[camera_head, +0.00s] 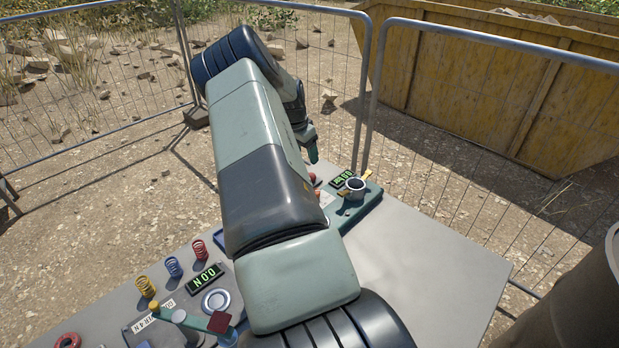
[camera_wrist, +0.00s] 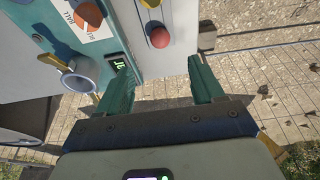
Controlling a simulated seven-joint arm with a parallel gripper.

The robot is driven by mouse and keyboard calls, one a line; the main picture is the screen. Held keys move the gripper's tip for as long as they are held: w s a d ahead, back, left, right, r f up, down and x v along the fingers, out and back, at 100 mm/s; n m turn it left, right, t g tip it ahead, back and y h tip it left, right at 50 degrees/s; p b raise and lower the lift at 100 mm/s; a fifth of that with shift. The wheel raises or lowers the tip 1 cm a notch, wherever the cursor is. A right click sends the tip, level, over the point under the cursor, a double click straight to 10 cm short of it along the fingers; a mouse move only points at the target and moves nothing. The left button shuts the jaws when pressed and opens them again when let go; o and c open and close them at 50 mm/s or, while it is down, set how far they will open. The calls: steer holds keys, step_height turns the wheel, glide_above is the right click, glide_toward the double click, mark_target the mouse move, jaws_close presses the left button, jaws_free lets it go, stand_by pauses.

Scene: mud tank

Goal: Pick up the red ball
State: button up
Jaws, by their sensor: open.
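The red ball (camera_wrist: 160,36) is at the upper middle of the wrist view, near the edge of the teal board (camera_wrist: 145,55). A small red shape, likely the same ball, shows beside my arm in the head view (camera_head: 312,179). My gripper (camera_wrist: 160,74) is open and empty. Its two teal fingers point toward the board, with the ball beyond the gap between them and not touching either finger. In the head view, my gripper (camera_head: 312,155) hangs above the far edge of the table, and my arm hides part of the board.
A grey cup (camera_wrist: 82,76) with a yellow stick stands on the board, near the left finger. Coloured springs (camera_head: 173,267) stand on the grey table (camera_head: 425,262). Its right part is clear. A wire fence (camera_head: 470,130) stands behind.

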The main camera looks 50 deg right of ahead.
steer(key=x, duration=1)
steer(key=shift+a+f, duration=0.15)
steer(key=shift+f, duration=0.25)
steer(key=c, duration=1.1)
